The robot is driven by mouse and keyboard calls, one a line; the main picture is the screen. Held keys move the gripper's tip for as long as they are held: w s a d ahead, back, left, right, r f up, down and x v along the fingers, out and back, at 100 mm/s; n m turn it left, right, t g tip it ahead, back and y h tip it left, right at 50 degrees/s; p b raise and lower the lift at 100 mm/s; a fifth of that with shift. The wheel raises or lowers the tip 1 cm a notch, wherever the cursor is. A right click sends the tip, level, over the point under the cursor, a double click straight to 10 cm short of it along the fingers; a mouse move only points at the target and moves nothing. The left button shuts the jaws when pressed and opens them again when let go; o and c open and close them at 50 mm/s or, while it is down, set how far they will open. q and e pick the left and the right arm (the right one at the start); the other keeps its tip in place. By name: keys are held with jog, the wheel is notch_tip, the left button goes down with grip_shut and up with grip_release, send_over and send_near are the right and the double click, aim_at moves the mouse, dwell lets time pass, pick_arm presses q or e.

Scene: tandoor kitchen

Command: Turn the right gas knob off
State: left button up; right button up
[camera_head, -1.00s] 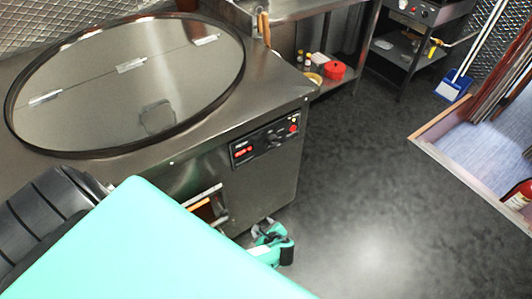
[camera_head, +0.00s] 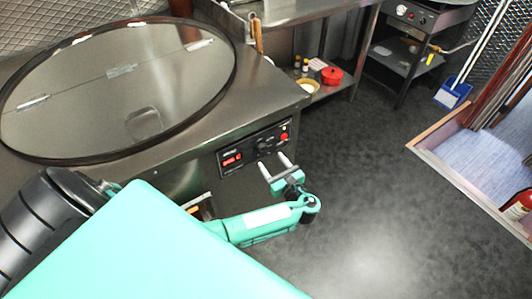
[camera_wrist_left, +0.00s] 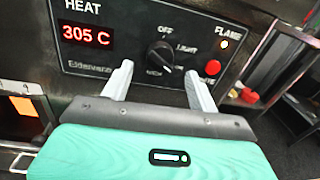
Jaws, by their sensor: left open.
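The black round gas knob (camera_wrist_left: 160,55) is on a dark control panel (camera_wrist_left: 82,62), with OFF and LIGHT labels around it. I cannot clearly tell where its pointer is set. In the head view the panel (camera_head: 228,170) is on the front of the tandoor counter. My left gripper (camera_head: 274,161) is open and empty in front of the panel, fingers toward it. In the left wrist view the fingertips (camera_wrist_left: 158,74) stand either side of the knob's lower part, seemingly still short of it. My right gripper is not in view.
The panel has a red 305 C display (camera_wrist_left: 86,35), a lit FLAME lamp (camera_wrist_left: 224,45) and a red button (camera_wrist_left: 213,68). The tandoor's round lid (camera_head: 120,105) covers the counter top. A shelf with a red pot (camera_head: 332,75) stands behind. The dark floor (camera_head: 380,200) is open at right.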

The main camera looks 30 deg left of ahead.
aim_at(265, 153)
pick_arm(q)
jog(key=x, duration=0.4)
jog(key=shift+w+a, duration=0.2)
jog(key=shift+a, duration=0.2)
jog(key=c, duration=0.7)
jog(key=shift+c, duration=1.3)
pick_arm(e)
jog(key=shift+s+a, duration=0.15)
